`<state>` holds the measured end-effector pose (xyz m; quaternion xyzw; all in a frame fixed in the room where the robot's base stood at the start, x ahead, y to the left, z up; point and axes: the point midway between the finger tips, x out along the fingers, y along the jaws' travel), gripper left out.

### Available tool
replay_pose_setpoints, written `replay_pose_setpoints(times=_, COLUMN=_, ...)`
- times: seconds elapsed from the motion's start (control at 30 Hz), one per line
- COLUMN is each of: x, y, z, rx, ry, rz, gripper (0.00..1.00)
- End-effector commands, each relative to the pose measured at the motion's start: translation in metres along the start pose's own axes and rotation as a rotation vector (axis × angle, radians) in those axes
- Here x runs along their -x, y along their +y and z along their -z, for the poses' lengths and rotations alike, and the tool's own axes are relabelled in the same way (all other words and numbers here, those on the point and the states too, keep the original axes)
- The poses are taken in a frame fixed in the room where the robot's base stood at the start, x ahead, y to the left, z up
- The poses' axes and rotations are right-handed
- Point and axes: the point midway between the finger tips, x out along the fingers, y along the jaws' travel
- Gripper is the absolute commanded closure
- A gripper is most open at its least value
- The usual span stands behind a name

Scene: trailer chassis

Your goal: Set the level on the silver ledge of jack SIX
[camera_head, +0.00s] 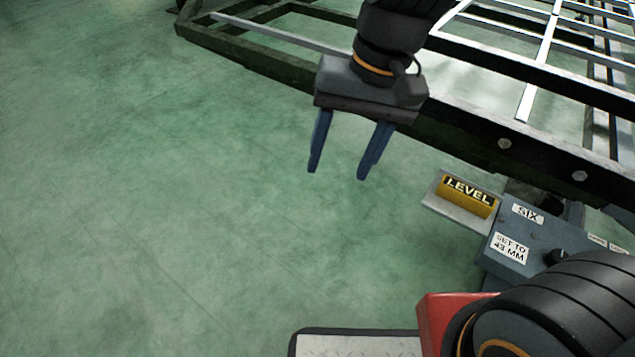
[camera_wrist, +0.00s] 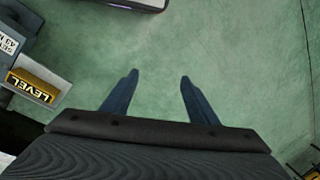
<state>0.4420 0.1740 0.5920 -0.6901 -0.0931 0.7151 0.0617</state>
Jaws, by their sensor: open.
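The level (camera_head: 467,196) is a yellow block with a black LEVEL label. It lies on the silver ledge (camera_head: 452,212) that sticks out from jack SIX (camera_head: 535,243), a blue-grey box with a SIX label and a SET TO 43 MM label. My gripper (camera_head: 337,175) is open and empty, in the air to the left of the level and apart from it. In the wrist view the level (camera_wrist: 33,85) is at the left, on the ledge (camera_wrist: 58,80), outside the two blue fingers (camera_wrist: 158,75). Only bare floor shows between the fingers.
The dark trailer chassis rail (camera_head: 470,135) runs behind the jack, with bolts and pale crossbars. A red block (camera_head: 437,315) and a grey tread plate (camera_head: 358,345) are at the bottom. The green floor at the left is clear.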

Motion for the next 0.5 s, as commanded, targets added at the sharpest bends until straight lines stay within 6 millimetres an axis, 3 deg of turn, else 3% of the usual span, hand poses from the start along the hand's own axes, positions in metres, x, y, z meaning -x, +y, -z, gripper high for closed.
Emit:
replay_pose_setpoints(times=0.03, x=0.003, y=-0.013, z=-0.017, rx=0.111, ry=0.006, rz=-0.011, gripper=0.46)
replay_pose_setpoints(times=0.2, x=0.006, y=-0.032, z=-0.055, rx=0.378, ry=0.016, rz=-0.043, gripper=0.46)
replay_pose_setpoints(times=0.5, x=0.007, y=-0.040, z=-0.072, rx=0.505, ry=0.023, rz=-0.059, gripper=0.46)
